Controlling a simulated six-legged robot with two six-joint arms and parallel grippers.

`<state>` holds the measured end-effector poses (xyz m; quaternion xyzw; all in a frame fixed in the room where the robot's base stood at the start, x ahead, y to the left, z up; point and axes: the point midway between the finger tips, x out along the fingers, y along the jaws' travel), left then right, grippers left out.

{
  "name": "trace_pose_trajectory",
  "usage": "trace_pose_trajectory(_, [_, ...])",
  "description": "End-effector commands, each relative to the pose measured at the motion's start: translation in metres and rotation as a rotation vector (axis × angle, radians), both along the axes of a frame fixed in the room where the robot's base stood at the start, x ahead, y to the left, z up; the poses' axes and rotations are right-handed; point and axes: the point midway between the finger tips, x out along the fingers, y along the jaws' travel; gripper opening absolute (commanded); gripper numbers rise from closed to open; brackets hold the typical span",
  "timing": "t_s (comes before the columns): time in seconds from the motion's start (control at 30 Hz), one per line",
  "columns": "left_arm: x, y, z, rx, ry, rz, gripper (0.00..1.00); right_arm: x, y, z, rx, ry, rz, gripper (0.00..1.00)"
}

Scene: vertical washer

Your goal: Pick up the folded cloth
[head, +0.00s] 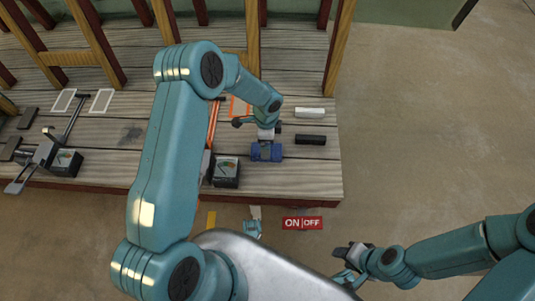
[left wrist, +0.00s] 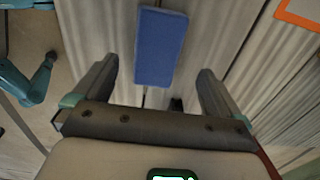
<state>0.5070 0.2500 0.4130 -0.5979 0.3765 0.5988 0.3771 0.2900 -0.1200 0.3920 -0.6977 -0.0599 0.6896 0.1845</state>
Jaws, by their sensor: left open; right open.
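The folded cloth (head: 266,152) is a small blue block-like bundle on the grey wooden planks. In the left wrist view the cloth (left wrist: 160,45) is a flat blue rectangle, centred in the gap ahead of my fingers. My left gripper (head: 259,126) is above and beside the cloth in the head view, open and empty. In the left wrist view its two fingers stand wide apart, one on each side of the cloth's line; whether they touch it cannot be told. My right gripper (head: 348,264) is open and empty, low over the floor at the lower right, far from the cloth.
An orange-outlined rectangle (head: 238,106) is behind. A red ON/OFF sign (head: 302,223) is in front. The right floor is clear.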

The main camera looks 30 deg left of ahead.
Motion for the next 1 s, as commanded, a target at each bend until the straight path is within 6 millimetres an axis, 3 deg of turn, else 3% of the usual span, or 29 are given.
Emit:
trace_pose_trajectory(0.23, [-0.002,0.0,-0.018,0.0,0.001,0.002,0.99,0.0,0.0,-0.008,0.0,0.0,0.0,0.43])
trace_pose_trajectory(0.5, [-0.004,-0.005,-0.06,-0.001,0.002,0.003,0.99,0.003,-0.003,-0.026,-0.002,-0.005,-0.012,0.43])
trace_pose_trajectory(0.73, [-0.003,-0.006,-0.06,-0.001,0.0,0.003,0.99,0.004,-0.003,-0.024,-0.002,-0.006,-0.014,0.43])
trace_pose_trajectory(0.77, [-0.003,-0.006,-0.06,-0.001,0.0,0.003,0.92,0.004,-0.003,-0.024,-0.002,-0.006,-0.014,0.43])
trace_pose_trajectory(0.9, [-0.003,-0.006,-0.06,-0.001,0.0,0.003,0.47,0.004,-0.003,-0.024,-0.002,-0.006,-0.014,0.43])
trace_pose_trajectory(1.0, [-0.003,-0.005,-0.06,-0.001,0.0,0.003,0.43,0.004,-0.003,-0.024,-0.002,-0.006,-0.014,0.43])
